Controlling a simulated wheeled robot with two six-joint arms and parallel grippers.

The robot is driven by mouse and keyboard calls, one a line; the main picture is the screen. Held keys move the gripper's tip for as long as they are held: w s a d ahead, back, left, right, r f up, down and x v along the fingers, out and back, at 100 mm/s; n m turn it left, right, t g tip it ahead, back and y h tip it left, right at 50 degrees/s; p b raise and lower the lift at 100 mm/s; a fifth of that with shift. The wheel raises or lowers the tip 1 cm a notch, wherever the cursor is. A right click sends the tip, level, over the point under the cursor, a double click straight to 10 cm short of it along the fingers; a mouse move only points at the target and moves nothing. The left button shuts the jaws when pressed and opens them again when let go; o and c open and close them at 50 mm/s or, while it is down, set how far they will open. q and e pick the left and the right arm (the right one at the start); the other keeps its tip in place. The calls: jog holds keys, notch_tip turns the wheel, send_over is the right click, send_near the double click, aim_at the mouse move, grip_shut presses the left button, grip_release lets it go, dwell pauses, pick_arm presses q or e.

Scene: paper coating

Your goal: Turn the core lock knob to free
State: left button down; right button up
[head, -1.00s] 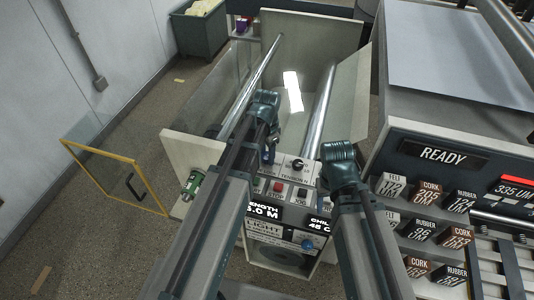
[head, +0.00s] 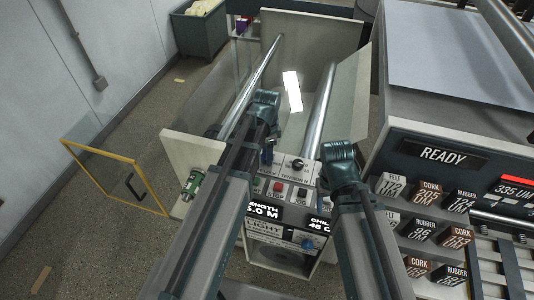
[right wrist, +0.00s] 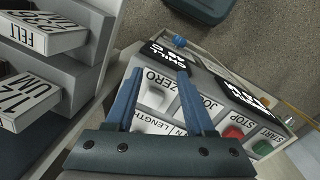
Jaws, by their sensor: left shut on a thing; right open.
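My left gripper (head: 267,155) is low at the control panel (head: 285,181) of the open-topped machine, left of the black tension knob (head: 298,164). Only a bit of its blue fingers shows. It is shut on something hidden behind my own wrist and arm. No core lock knob is plainly visible; from its place, the hidden thing is likely that knob, and its setting cannot be read.
A red stop button (right wrist: 233,132) and a green start button (right wrist: 262,146) sit on the panel. A blue knob (head: 308,244) is lower down. Labelled felt, cork and rubber blocks (head: 423,229) stand at right. A yellow-framed clear door (head: 118,178) stands open at left.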

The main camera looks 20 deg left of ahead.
pick_arm(q)
jog(key=shift+c, duration=1.3)
grip_release()
jog(key=shift+r, duration=0.15)
pick_arm(e)
jog(key=shift+r, duration=0.15)
pick_arm(q)
notch_tip(320, 180, up, 14)
jog(key=p, duration=1.3)
jog(key=shift+f+p, duration=0.25)
jog(key=shift+p, duration=0.15)
pick_arm(e)
notch_tip(320, 180, up, 14)
jog(key=shift+f, duration=0.25)
